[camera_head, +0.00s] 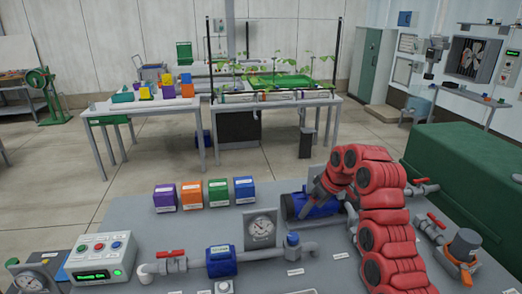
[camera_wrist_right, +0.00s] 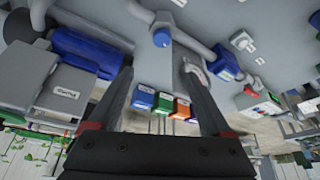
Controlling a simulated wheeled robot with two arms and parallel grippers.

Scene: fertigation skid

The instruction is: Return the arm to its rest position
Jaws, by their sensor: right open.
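My right arm, in red padded segments, reaches over the grey skid bench (camera_head: 130,225) in the head view and bends down toward the blue pump motor (camera_head: 296,206). Its gripper is mostly hidden behind the arm there. In the right wrist view my right gripper (camera_wrist_right: 158,75) has its two dark fingers spread wide with nothing between the tips. The fingers point out over the bench, apart from the pipe and its blue knob (camera_wrist_right: 162,38). My left gripper is in neither view.
On the bench are a pressure gauge (camera_head: 262,230), a blue flow meter (camera_head: 221,261), a control box (camera_head: 100,258), a red-handled valve (camera_head: 171,255) and small coloured boxes (camera_head: 191,195). An orange-and-grey fitting (camera_head: 463,247) stands right of the arm. A green cabinet (camera_head: 470,175) is beyond.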

